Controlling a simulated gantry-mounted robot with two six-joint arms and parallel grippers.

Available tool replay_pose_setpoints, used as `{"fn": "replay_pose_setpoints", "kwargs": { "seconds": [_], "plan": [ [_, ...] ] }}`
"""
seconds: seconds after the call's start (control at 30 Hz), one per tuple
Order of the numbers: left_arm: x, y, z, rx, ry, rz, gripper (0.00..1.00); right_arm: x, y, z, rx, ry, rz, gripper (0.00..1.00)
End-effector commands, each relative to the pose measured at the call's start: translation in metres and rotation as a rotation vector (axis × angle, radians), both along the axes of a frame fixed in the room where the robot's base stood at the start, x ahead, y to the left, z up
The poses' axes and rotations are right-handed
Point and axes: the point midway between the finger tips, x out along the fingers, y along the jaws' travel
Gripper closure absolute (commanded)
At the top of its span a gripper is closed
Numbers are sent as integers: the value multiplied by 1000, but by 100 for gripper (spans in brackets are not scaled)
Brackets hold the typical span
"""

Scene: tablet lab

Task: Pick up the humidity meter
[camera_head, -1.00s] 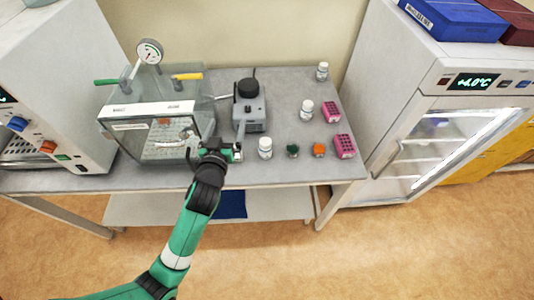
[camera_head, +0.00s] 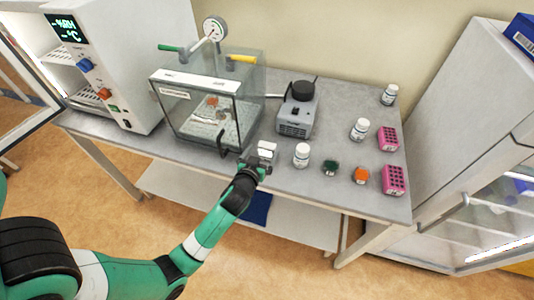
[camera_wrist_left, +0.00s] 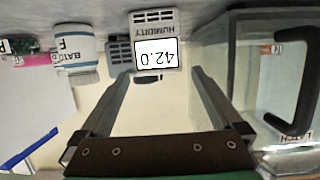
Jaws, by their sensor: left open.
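The humidity meter (camera_head: 266,149) is a small white device near the front edge of the bench, right of the clear chamber. In the left wrist view the meter (camera_wrist_left: 156,22) appears upside down, with "HUMIDITY" lettering and a display reading 42.0. My left gripper (camera_head: 258,162) is at the bench's front edge, just in front of the meter. In the left wrist view the open fingers (camera_wrist_left: 160,74) point at the meter, one to each side of its display, with nothing held. I cannot tell how far the fingertips are from it. My right gripper is not in view.
The clear chamber (camera_head: 172,108) with a black handle stands close on the left. A white bottle (camera_head: 302,155) stands close on the right, with green (camera_head: 330,168) and orange (camera_head: 360,176) items beyond. A grey pump (camera_head: 297,112) stands behind the meter.

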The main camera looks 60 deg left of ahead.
Motion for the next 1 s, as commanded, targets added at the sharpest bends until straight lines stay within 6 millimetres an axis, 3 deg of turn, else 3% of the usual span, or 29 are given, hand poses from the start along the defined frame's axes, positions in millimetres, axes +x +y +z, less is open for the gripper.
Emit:
{"fn": "replay_pose_setpoints", "kwargs": {
  "seconds": [0.1, 0.37, 0.6, 0.87, 1.0],
  "plan": [
    [12, 13, -7, -1, -1, 1, 0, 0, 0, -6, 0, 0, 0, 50],
    [21, 22, -9, 0, 0, 1, 0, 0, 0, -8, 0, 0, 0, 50],
    [48, 49, -19, -1, 0, 1, 0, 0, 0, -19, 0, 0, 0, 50],
    [52, 53, -19, 0, 0, -1, 0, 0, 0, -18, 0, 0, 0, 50],
    [52, 53, -19, 0, 0, -1, 22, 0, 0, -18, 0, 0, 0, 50]
  ]
}}
